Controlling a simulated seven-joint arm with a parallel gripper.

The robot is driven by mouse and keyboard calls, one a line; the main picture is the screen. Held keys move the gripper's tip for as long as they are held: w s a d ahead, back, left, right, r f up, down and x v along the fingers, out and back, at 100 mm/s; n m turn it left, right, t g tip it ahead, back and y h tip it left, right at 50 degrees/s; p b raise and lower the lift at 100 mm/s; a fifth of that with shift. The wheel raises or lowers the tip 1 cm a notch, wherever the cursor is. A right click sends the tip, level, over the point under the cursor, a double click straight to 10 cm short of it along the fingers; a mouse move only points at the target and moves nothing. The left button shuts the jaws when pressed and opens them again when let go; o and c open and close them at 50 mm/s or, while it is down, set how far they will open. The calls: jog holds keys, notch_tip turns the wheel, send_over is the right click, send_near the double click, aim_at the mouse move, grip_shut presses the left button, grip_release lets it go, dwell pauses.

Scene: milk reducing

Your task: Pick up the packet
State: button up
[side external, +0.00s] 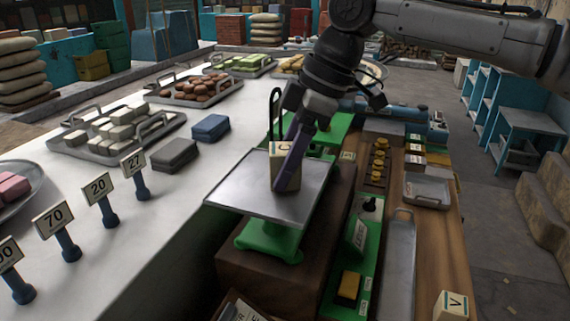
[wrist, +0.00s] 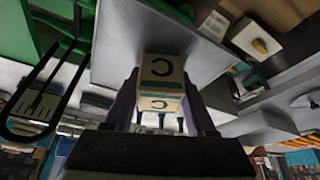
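A small cream packet (side external: 283,168) marked with a C stands upright on the metal plate (side external: 240,187) of a green scale, or very close above it. It also shows in the wrist view (wrist: 161,71), with C marks on two faces. My gripper (side external: 286,178) points down over the plate with its purple fingers on either side of the packet. The near finger hides part of the packet in the side view. In the wrist view no clear gap shows between fingers and packet, but I cannot tell whether they press on it.
A dark wire loop (side external: 275,112) rises behind the plate. Grey (side external: 174,155) and blue (side external: 210,128) blocks lie on the white counter to the left, near number signs (side external: 99,188) and trays of goods. A box marked V (side external: 451,306) stands at lower right.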

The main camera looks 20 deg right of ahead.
aim_at(282, 148)
grip_shut()
jog(key=shift+r, duration=0.6)
notch_tip(282, 148, up, 2)
jog(key=s+d+r, duration=0.8)
jog(key=s+r, duration=0.2)
jog(key=s, duration=0.1)
jog(key=shift+s, duration=0.2)
